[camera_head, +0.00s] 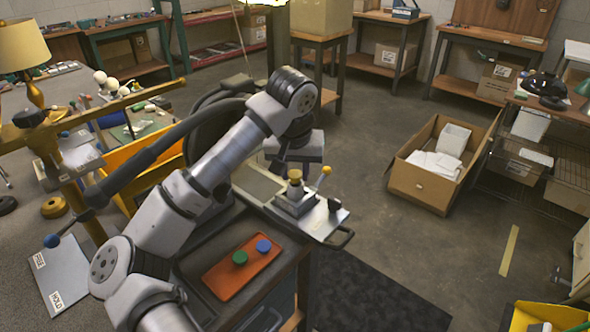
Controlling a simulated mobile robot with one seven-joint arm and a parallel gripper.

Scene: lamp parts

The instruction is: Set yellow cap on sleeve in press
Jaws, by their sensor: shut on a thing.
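My gripper (294,170) points down over the press (297,203) on the bench. It is shut on the small yellow cap (295,175), though the fingers are small and partly hidden by the wrist. The cap is directly above the sleeve (295,189), which stands upright in the press. I cannot tell whether the cap touches the sleeve or sits just above it. The press has a lever with a yellow knob (327,170) to the right of my gripper.
An orange tray (226,284) with a green cap (240,258) and a blue cap (263,246) lies on the bench in front. An open cardboard box (420,187) stands on the floor at the right. Left, a cluttered table holds a yellow lamp (23,48).

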